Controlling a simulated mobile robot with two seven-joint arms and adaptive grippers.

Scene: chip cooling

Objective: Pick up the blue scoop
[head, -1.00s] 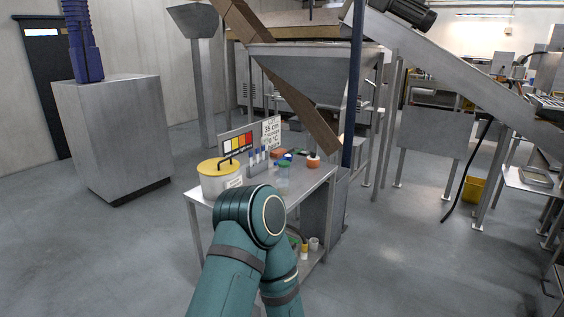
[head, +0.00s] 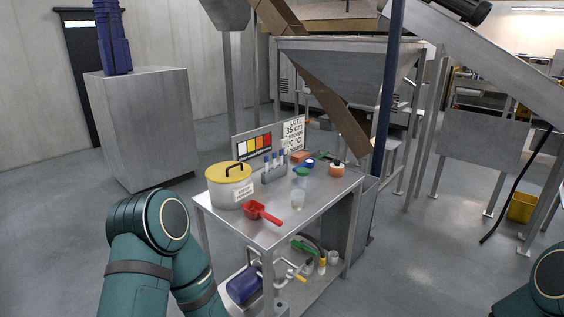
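A red scoop (head: 264,212) lies near the table's front edge. My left arm's teal links come in at the lower left, beside the table. My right arm's link shows at the lower right edge. Neither gripper shows in the head view.
The lower shelf holds a blue container (head: 243,285) and several small items. Open floor lies left of the table.

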